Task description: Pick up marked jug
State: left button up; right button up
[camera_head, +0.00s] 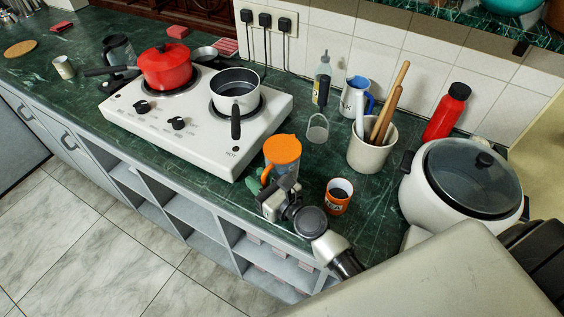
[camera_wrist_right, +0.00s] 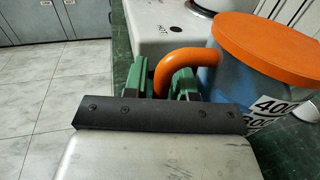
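The marked jug (camera_head: 283,158) has an orange lid and handle and a clear body. It appears upright on the green counter, right of the hob. In the right wrist view the jug (camera_wrist_right: 262,85) shows black number markings on its side, including 400. My right gripper (camera_head: 262,187) is at the jug's handle side. In the wrist view its green fingers (camera_wrist_right: 160,80) stand on either side of the orange handle (camera_wrist_right: 185,58). Whether both fingers press on the handle is unclear, as a dark bar hides their lower parts. My left gripper is not in view.
An orange mug (camera_head: 338,197) stands close right of my right gripper. Behind are a utensil pot (camera_head: 370,155), a blue-white jug (camera_head: 354,98) and a bottle (camera_head: 323,70). The white hob (camera_head: 200,130) holds a red pot and a saucepan. A large cooker (camera_head: 440,212) is at right.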

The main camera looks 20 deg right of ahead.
grip_shut()
jog(key=shift+r, duration=0.1)
jog(key=shift+r+p, duration=0.65)
jog(key=shift+r, duration=0.1)
jog(key=s+d+r+p, duration=0.2)
jog(key=s+d+r, duration=0.2)
jog(key=d+r, duration=0.5)
jog(key=shift+s+d+r+p, duration=0.25)
jog(key=shift+s+d+p, duration=0.1)
jog(key=shift+d, duration=0.55)
